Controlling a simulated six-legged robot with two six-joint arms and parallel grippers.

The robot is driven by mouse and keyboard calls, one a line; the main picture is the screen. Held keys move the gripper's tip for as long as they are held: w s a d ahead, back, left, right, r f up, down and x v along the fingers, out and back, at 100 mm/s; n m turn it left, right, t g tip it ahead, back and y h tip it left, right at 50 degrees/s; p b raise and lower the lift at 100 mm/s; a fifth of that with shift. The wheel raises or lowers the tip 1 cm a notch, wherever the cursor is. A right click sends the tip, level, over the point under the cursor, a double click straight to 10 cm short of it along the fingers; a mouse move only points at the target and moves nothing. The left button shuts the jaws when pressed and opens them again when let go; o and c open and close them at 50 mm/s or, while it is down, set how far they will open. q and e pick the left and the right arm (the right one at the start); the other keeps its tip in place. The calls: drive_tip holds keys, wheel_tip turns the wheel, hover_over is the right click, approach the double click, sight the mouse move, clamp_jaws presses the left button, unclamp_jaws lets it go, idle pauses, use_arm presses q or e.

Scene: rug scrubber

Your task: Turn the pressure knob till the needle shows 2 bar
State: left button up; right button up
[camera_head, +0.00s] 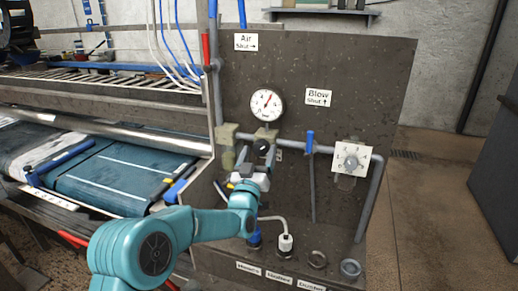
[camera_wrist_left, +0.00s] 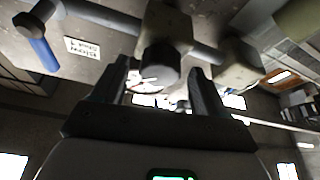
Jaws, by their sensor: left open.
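The black pressure knob (camera_head: 262,147) sits on the pipe fitting below a round white gauge (camera_head: 266,105) on the dark panel. The gauge's red needle points up and slightly right; its numbers are too small to read. My left gripper (camera_head: 258,166) is open, just in front of and below the knob. In the left wrist view, the knob (camera_wrist_left: 160,64) shows between and beyond the two spread fingers of my left gripper (camera_wrist_left: 162,78), with a gap visible on both sides. My right gripper is not in view.
A grey pipe runs across the panel, with a blue-handled valve (camera_head: 309,141) right of the knob and a white dial plate (camera_head: 351,158) farther right. A red handle (camera_head: 206,49) is at upper left. Hose connectors (camera_head: 285,243) stand below. A belt machine (camera_head: 118,172) fills the left.

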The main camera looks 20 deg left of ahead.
use_arm(q)
drive_tip(key=shift+w+r, duration=0.2)
drive_tip(key=shift+w, duration=0.05)
drive_tip(key=shift+w+f, duration=0.1)
